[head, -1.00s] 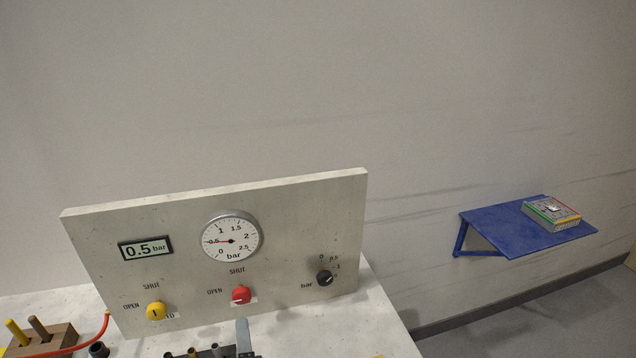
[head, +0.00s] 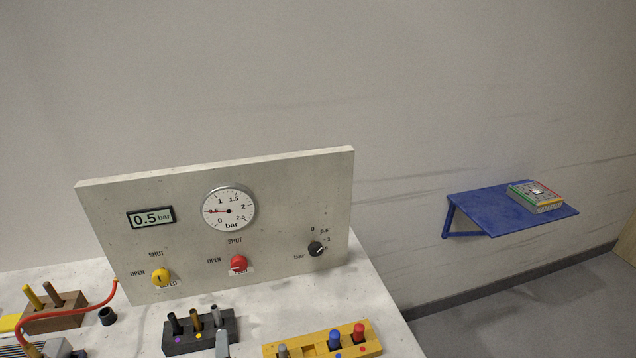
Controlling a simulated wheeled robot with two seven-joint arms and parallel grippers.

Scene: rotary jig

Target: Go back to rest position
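A narrow grey finger-like piece (head: 222,344) stands at the bottom edge, in front of the dark block. It seems to be the tip of one of my grippers, probably the left. It is apart from the panel and its knobs. The rest of it is cut off, so I cannot tell whether it is open or holds anything. No other gripper part shows. The upright panel (head: 280,195) carries a yellow knob (head: 160,277), a red knob (head: 238,263), a black knob (head: 316,249), a dial gauge (head: 229,209) and a display (head: 151,217) reading 0.5 bar.
On the table are a dark block with pegs (head: 200,340), a yellow block with pegs (head: 310,343), a brown block (head: 55,317), a red hose (head: 100,305) and a black cup (head: 107,316). A blue wall shelf (head: 490,212) holds a box (head: 537,197).

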